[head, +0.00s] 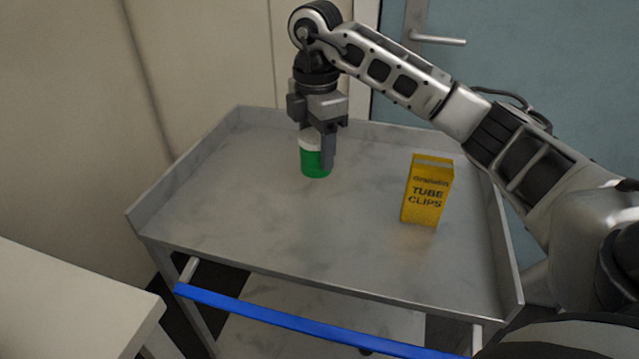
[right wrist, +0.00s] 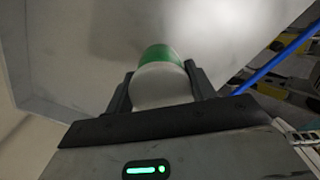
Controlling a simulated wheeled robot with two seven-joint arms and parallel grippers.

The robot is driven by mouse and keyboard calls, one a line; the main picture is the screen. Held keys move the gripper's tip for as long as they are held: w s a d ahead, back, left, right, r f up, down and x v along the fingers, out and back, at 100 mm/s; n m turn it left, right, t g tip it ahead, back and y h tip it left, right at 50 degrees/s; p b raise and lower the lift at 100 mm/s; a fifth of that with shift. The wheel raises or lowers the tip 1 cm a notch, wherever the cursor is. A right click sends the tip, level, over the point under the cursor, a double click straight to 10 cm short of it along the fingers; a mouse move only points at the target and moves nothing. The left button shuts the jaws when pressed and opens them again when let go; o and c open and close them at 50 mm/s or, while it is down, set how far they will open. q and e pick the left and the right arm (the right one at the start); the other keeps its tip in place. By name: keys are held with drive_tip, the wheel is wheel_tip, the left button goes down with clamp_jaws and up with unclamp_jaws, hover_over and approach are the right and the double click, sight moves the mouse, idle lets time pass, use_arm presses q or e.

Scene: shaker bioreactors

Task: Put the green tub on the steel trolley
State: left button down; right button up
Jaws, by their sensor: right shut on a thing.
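The green tub (head: 315,165) with a white lid is at the back of the steel trolley's (head: 250,215) top, upright. My right gripper (head: 322,150) comes down from above and is shut on the tub. In the right wrist view the tub (right wrist: 163,75) sits between the two fingers of my right gripper (right wrist: 160,90), its white lid towards the camera. The tub's base appears to be at or very near the trolley top; I cannot tell whether it touches. My left gripper is not in view.
A yellow box of tube clips (head: 427,190) stands on the trolley, right of the tub. The trolley has raised rims and a blue handle bar (head: 300,325) in front. A pale table (head: 60,305) is at the lower left. The trolley's left and middle are clear.

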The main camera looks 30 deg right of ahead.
sight(317, 135)
drive_tip(key=shift+f, duration=3.2)
drive_tip(key=shift+f, duration=0.1)
drive_tip(key=o, duration=1)
drive_tip(key=shift+o, duration=0.2)
wheel_tip(317, 135, up, 12)
drive_tip(key=shift+r+p, duration=0.1)
drive_tip(key=shift+p, duration=0.6)
